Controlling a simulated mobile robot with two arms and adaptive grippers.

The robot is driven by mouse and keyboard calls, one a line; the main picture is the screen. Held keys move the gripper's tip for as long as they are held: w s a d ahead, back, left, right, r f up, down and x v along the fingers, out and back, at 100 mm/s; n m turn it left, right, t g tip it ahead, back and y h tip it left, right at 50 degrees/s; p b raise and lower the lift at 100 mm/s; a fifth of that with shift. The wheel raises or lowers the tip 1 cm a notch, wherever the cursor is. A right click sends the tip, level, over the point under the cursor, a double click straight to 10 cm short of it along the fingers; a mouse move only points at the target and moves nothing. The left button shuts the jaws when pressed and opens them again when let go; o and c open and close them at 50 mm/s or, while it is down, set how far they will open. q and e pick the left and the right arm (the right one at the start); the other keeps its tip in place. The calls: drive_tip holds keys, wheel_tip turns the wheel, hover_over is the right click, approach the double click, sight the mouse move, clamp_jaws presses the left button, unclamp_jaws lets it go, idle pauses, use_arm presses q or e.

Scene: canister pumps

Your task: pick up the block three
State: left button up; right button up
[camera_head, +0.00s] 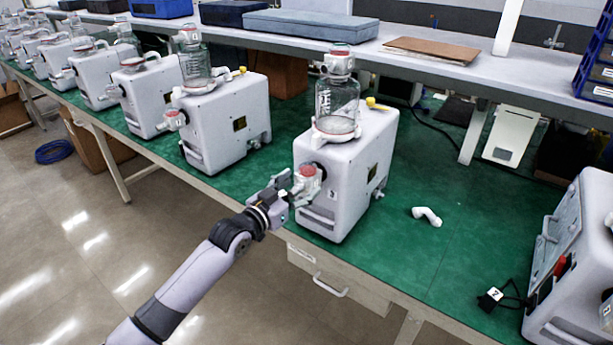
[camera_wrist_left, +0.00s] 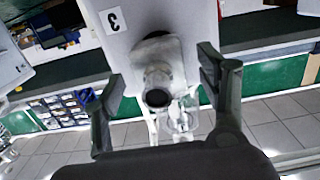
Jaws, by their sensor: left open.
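The nearest middle canister pump (camera_head: 358,165) is a white block with a clear bottle on top and a round front fitting (camera_head: 307,181) with a reddish cap. A card with a 3 (camera_wrist_left: 113,20) shows on its white face in the left wrist view. My left gripper (camera_head: 284,190) is at the front left of this pump, close to the fitting. In the left wrist view my left gripper (camera_wrist_left: 160,85) is open, and the fitting (camera_wrist_left: 158,78) appears between its fingers. I cannot tell whether either finger touches it. My right gripper is not in view.
Several similar pumps (camera_head: 225,118) stand in a row along the green bench (camera_head: 410,265). A white elbow piece (camera_head: 427,216) lies right of the pump. Another pump (camera_head: 575,270) and a black tag (camera_head: 491,297) are at the right. The bench's front edge is below my gripper.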

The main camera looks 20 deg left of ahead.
use_arm(q)
drive_tip(key=shift+w+d, duration=0.1)
drive_tip(key=shift+w, duration=0.1)
drive_tip(key=shift+c, duration=0.3)
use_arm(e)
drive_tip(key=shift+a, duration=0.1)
use_arm(q)
drive_tip(key=c, duration=1.5)
clamp_jaws()
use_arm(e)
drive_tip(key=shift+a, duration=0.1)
use_arm(q)
drive_tip(key=shift+r, duration=0.1)
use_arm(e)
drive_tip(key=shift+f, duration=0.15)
